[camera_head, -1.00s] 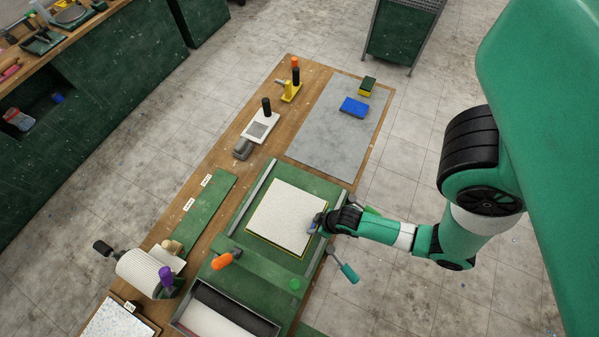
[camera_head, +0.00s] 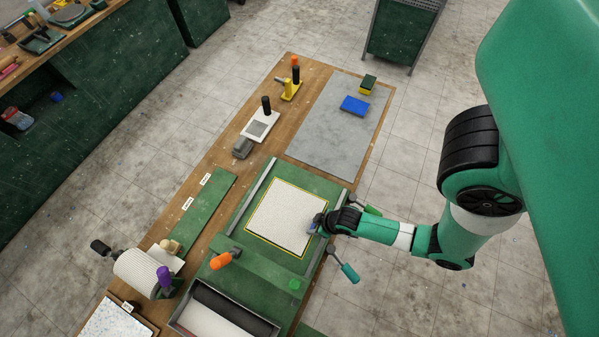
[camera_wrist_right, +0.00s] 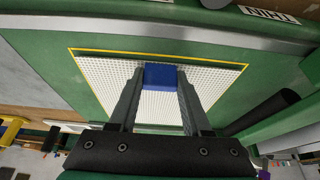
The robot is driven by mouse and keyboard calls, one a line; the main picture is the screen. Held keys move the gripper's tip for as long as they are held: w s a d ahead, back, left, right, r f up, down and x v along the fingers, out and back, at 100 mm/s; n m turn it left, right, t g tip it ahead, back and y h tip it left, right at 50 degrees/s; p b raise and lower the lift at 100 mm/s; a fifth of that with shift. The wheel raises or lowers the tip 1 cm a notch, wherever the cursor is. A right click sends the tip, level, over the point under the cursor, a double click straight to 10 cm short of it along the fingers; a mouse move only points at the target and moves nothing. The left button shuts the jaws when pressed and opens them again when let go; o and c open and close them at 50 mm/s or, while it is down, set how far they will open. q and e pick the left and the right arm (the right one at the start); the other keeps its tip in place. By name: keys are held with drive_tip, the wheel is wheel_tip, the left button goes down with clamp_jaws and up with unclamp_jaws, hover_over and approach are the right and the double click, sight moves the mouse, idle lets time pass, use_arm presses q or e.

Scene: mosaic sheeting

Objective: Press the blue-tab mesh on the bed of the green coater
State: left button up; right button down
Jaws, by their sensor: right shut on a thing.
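The white mesh (camera_head: 285,216) lies on the bed of the green coater (camera_head: 302,176), inside a yellow outline that shows on all sides. In the right wrist view the mesh (camera_wrist_right: 108,85) looks flat against the green bed, near the yellow outline (camera_wrist_right: 160,51). My right gripper (camera_head: 316,223) is at the mesh's right edge, shut on its blue tab (camera_wrist_right: 160,76). The tab sits between both fingertips in the wrist view. The fingers hide part of the mesh's near edge there. My left gripper is not in view.
Silver rails (camera_head: 253,206) flank the bed. An orange-knobbed handle (camera_head: 222,260) and a teal-handled lever (camera_head: 347,270) are close by. A grey mat (camera_head: 335,125) with a blue block (camera_head: 354,106) lies beyond. A ribbed roller (camera_head: 142,273) stands at lower left.

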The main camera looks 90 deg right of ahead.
drive_tip(key=shift+c, duration=1.4)
unclamp_jaws()
drive_tip(key=p+v, duration=0.4)
drive_tip(key=v, duration=0.7)
drive_tip(key=shift+s+r+p, duration=0.25)
drive_tip(key=shift+r+p, duration=0.05)
drive_tip(key=shift+p, duration=0.1)
drive_tip(key=shift+a, duration=0.1)
